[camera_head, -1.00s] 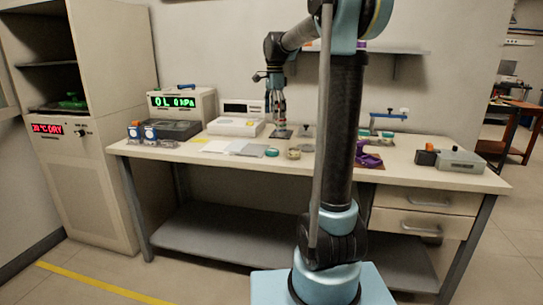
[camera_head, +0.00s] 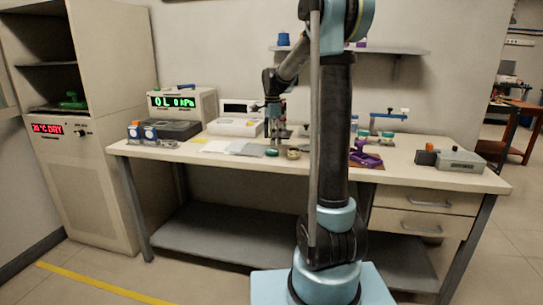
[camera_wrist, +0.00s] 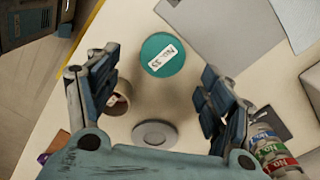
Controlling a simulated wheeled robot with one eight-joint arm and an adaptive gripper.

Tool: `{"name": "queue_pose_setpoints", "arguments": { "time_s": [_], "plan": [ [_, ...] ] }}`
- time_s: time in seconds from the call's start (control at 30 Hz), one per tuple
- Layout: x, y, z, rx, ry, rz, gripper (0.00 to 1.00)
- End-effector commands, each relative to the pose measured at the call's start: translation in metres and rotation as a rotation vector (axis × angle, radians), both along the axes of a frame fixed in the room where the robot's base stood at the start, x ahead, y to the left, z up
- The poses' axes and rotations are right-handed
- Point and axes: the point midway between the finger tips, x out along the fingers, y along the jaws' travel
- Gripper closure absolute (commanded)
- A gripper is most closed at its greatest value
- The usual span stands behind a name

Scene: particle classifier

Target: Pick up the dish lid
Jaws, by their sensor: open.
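My gripper (camera_head: 275,143) hangs low over the middle of the workbench, pointing down. In the wrist view its two fingers (camera_wrist: 165,98) are spread wide with nothing between them. A round teal piece with a white label (camera_wrist: 162,54) lies beyond the fingertips; it also shows in the head view (camera_head: 271,152) near the bench's front edge. A small pale grey disc (camera_wrist: 155,134) lies below, between the fingers and nearer the palm. I cannot tell for certain which of these is the dish lid. A tan ring (camera_wrist: 118,100) is partly hidden by the left finger.
The workbench (camera_head: 215,160) holds a white balance (camera_head: 235,127) behind left and a purple device (camera_head: 366,156) on the right. Labelled bottles (camera_wrist: 272,150) stand beside the right finger. A grey sheet (camera_wrist: 205,25) lies flat near the teal piece. A shelf (camera_head: 400,51) hangs behind.

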Motion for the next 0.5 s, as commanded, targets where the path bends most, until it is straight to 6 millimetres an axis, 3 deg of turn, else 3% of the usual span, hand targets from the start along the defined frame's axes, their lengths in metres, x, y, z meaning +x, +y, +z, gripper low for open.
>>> {"name": "queue_pose_setpoints", "arguments": {
  "time_s": [0.17, 0.5],
  "plan": [
    [0.001, 0.0, -0.009, 0.0, 0.0, 0.0, 0.26],
    [0.004, 0.001, -0.05, 0.0, 0.0, 0.0, 0.26]
  ]
}}
